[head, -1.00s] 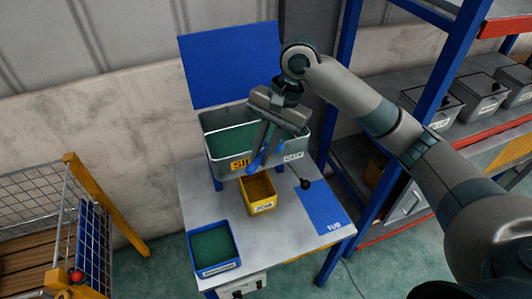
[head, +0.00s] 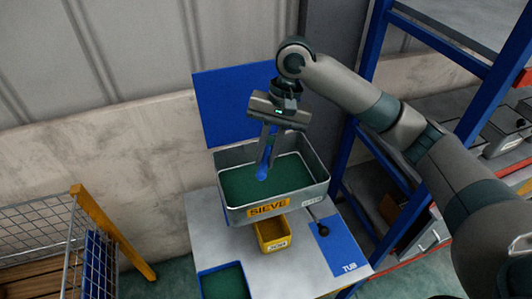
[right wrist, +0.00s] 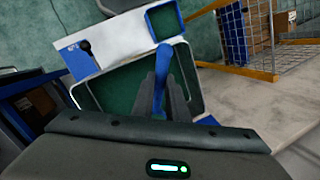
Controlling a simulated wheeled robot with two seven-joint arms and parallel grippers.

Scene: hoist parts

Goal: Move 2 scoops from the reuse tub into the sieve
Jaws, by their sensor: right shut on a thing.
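My right gripper (head: 269,146) is shut on the blue scoop (head: 264,168), holding it pointing down over the sieve. The scoop also shows in the right wrist view (right wrist: 163,64). The grey sieve (head: 300,203) carries a yellow SIEVE label and has a flat dark green inside. I cannot tell whether anything lies in it or in the scoop. A blue tub (head: 220,266) with a green inside stands at the table's front left, cut off by the frame. I cannot read its label, so I cannot tell whether it is the reuse tub. My left gripper is out of view.
A yellow box (head: 271,244) stands below the sieve's front. A black-knobbed lever (head: 325,231) sticks out beside it. A blue mat marked TUB (head: 339,249) lies bare at the right. A blue panel rises behind; blue shelving stands right and a wire cage left.

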